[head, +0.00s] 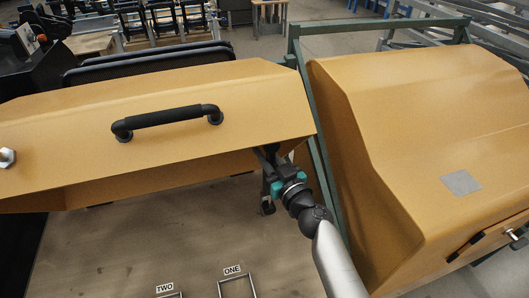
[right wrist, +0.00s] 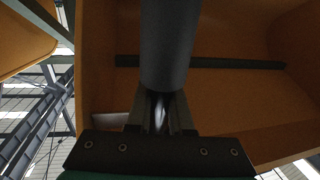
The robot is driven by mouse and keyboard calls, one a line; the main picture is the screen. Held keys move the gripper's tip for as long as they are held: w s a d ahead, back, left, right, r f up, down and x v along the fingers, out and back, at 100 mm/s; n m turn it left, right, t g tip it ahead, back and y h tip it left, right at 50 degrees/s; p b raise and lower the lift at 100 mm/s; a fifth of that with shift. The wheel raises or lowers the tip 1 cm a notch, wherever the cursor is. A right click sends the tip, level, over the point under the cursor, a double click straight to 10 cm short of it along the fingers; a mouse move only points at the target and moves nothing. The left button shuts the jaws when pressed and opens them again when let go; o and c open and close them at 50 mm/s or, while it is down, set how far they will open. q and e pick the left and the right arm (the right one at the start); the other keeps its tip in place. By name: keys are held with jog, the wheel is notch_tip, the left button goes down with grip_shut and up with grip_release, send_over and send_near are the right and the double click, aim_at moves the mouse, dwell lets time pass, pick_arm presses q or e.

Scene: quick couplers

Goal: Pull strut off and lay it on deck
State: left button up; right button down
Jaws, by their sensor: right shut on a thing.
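The strut shows in the right wrist view as a thick dark cylinder (right wrist: 166,45) running up from between my fingers. My right gripper (right wrist: 160,118) is shut on it. In the head view, my right gripper (head: 268,165) is under the right end of the raised yellow hood (head: 70,108). A dark upright piece (head: 267,203) there seems to be the strut's lower part; the hood and gripper hide the rest. I cannot tell whether its ends are attached. The grey-brown deck (head: 150,235) lies below. My left gripper is not in view.
Two small outlined frames labelled ONE (head: 237,286) and TWO (head: 168,295) are at the deck's front. A black handle (head: 168,118) is on the hood. A second yellow cover (head: 420,120) and a green frame (head: 318,165) stand close at the right. The deck's middle is clear.

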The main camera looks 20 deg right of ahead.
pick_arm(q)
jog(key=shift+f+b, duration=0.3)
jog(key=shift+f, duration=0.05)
pick_arm(e)
jog(key=shift+a+v, duration=0.15)
jog(key=shift+v, duration=0.65)
jog(key=shift+a+v, duration=0.2)
jog(key=shift+v, duration=0.55)
jog(key=shift+s+r, duration=0.1)
jog(key=c, duration=0.7)
grip_release()
jog(key=shift+c, duration=0.2)
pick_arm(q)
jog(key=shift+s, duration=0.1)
